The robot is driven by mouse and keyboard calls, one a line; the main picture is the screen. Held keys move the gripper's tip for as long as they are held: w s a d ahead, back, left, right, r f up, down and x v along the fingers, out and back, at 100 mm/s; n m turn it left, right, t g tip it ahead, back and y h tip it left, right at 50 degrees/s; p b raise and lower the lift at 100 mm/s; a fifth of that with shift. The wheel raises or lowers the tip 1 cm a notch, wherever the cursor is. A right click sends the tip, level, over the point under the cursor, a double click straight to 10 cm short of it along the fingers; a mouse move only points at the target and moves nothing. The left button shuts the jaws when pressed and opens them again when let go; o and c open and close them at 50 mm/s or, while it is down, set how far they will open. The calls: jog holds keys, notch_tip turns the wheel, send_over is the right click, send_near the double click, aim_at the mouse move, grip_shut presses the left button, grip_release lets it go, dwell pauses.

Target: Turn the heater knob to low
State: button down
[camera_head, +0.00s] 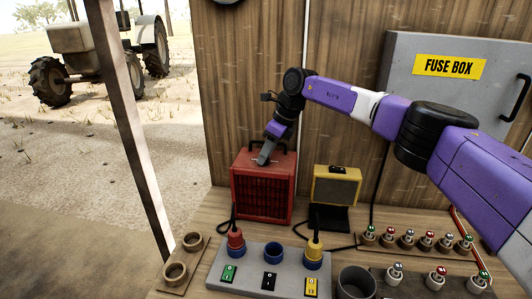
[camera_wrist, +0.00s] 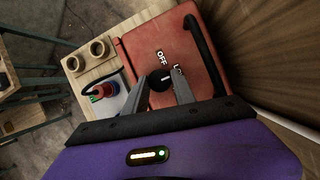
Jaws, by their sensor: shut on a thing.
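The red heater (camera_head: 262,190) stands on the bench against the wood wall, with a black grille on its front. Its top also shows in the wrist view (camera_wrist: 138,44), with white OFF lettering and a partly hidden label starting with L. The round black knob (camera_wrist: 160,92) sits on that top, between my fingers. My gripper (camera_wrist: 163,88) is shut on the knob, one finger on each side. In the head view my gripper (camera_head: 265,158) points down onto the heater's top. The knob's pointer direction is hard to tell.
The heater's black handle (camera_wrist: 205,55) is close to the right of my gripper. A yellow lamp-like box (camera_head: 337,186) stands right of the heater. A grey switch panel (camera_head: 232,256) with red and yellow plugs lies in front. A fuse box (camera_head: 445,95) hangs on the wall.

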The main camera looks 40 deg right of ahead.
dwell(0.4)
jog(key=c, duration=1)
grip_release()
jog(key=shift+c, duration=0.2)
jog(key=shift+r, duration=0.15)
jog(key=b+v, duration=0.1)
jog(key=v, duration=0.6)
jog(key=shift+r, duration=0.3)
jog(key=shift+d, duration=0.1)
